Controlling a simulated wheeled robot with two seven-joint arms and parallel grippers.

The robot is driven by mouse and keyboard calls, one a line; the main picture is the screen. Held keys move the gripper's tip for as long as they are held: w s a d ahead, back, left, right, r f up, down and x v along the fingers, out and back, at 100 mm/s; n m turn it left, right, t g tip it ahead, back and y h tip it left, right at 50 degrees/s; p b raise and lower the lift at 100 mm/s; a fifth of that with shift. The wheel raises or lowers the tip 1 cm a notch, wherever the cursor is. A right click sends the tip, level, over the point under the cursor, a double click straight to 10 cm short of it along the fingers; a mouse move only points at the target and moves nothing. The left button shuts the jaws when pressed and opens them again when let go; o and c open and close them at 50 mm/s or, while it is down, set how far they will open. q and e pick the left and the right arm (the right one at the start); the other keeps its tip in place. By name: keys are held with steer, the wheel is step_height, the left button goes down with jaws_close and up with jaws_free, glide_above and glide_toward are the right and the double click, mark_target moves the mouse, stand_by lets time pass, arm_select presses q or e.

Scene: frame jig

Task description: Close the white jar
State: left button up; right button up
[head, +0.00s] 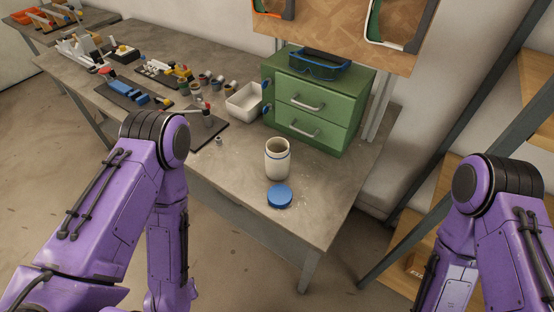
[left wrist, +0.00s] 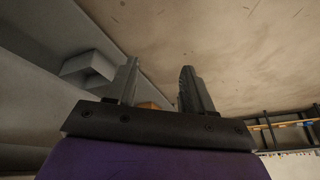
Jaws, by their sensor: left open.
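The white jar (head: 277,160) stands upright on the grey workbench, with its mouth open and a thin blue ring below the rim. A round blue lid (head: 280,196) lies on the bench just in front of the jar, apart from it. In the left wrist view my left gripper (left wrist: 159,80) is open, with nothing between its fingers. That view shows neither jar nor lid. In the head view both arms hang low at the sides of the picture, and neither gripper can be seen there.
A green drawer cabinet (head: 318,103) with blue goggles (head: 319,64) on top stands behind the jar. A white bin (head: 245,102) and trays of small parts are to the left. The bench (head: 318,205) is clear around the lid. Wooden shelving stands at the right.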

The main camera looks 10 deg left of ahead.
arm_select(q)
steer(key=w+d+r+m+g+h, duration=0.1)
steer(key=w+d+r+m, duration=0.5)
steer(key=r+m, duration=0.3)
steer(key=w+d+r+m+g+h+p, duration=0.1)
steer(key=w+d+r+m, duration=0.5)
steer(key=r+m, duration=0.3)
steer(key=w+d+r+m+g+h, duration=0.1)
steer(key=w+d+r+m, duration=0.4)
steer(key=m, duration=0.8)
step_height(320, 180, up, 4)
steer(key=w, duration=0.2)
steer(key=shift+w+d+m+p, duration=0.35)
steer(key=shift+w+d+m, duration=0.05)
